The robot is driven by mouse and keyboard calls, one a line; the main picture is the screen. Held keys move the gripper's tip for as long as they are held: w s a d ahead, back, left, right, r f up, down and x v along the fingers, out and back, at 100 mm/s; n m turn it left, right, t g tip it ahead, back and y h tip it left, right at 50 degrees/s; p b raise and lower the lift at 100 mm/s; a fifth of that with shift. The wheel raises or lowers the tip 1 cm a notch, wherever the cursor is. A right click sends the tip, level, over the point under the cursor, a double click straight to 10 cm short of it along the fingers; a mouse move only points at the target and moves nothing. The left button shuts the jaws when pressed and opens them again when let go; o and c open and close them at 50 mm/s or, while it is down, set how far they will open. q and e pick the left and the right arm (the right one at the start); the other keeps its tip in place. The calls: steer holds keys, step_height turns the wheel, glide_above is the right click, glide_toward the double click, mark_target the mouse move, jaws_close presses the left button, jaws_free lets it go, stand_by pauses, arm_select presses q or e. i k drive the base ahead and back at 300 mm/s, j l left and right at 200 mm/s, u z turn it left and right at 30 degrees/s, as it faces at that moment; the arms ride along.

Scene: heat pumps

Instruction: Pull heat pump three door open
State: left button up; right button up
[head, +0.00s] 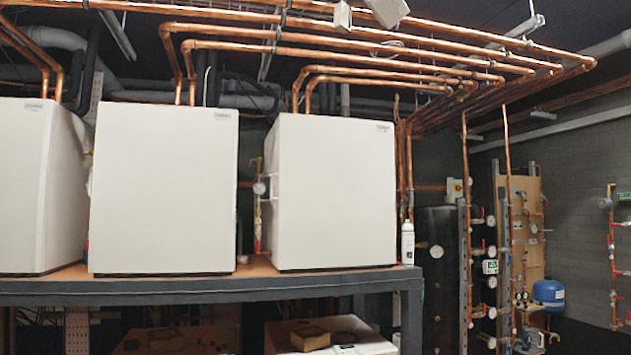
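Three white box-shaped heat pumps stand in a row on a raised shelf in the head view. One (22,185) is cut off at the left edge, one (163,190) is left of centre, and one (335,192) is at the right end. Their front panels look flat and closed, with a small label at the upper right of each. No number shows that tells which one is heat pump three. Neither of my grippers is in view.
The shelf (200,291) has a dark front edge. A white bottle (407,243) stands at its right end. Below is another white unit (335,338) with a box on it. Copper pipes (400,45) run overhead. A blue tank (548,292) and gauges are at right.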

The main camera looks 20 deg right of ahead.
mark_target(337, 199)
steer(key=i+l+z, duration=0.15)
steer(key=i+l, duration=0.5)
steer(key=i+l+z, duration=0.15)
steer(key=i+l, duration=0.4)
steer(key=i, duration=0.25)
